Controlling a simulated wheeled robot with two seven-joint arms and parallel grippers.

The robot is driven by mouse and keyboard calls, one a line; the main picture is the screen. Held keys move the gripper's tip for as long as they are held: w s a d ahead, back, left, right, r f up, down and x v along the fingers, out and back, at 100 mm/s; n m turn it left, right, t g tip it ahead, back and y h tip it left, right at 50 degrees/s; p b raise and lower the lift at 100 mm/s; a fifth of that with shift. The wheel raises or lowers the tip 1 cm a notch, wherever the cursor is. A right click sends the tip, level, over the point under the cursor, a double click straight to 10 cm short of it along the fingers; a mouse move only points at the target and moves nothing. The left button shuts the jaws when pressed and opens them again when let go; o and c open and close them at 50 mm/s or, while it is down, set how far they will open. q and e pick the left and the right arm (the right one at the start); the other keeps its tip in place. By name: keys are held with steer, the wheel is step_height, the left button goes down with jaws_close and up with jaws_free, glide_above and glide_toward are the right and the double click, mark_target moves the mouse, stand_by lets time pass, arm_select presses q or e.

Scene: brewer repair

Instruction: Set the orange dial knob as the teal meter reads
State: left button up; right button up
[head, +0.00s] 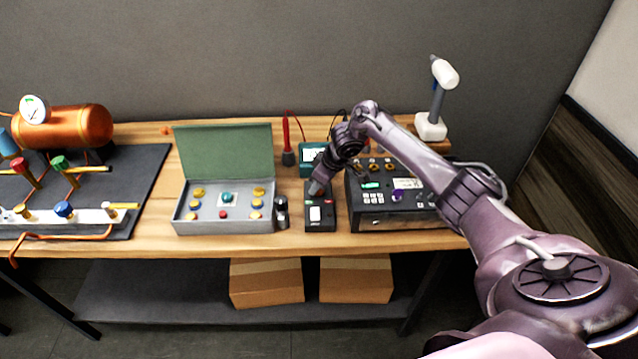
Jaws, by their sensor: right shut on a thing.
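The teal meter (309,154) stands at the back of the bench, partly covered by my right arm; its reading is too small to make out. My right gripper (317,189) is shut, pointing down at the upper part of a small black box (321,222) with a white panel. What its fingers hold is hidden by the gripper. I cannot make out the orange dial knob for certain. Several small orange-brown round parts (374,167) show at the top of a dark instrument box (378,215), beside my forearm. My left gripper is not in view.
A red probe (287,132) stands upright left of the teal meter. An open grey case (185,226) with coloured buttons lies left of the black box. Bare wood (270,243) shows in front.

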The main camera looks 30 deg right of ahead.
steer(key=o, duration=1)
steer(key=shift+c, duration=0.2)
steer(key=shift+r, duration=0.1)
steer(key=b+v, duration=0.1)
steer(key=v, duration=0.6)
steer(key=shift+s+r, duration=0.15)
steer(key=shift+r, duration=0.15)
steer(key=shift+f, duration=0.1)
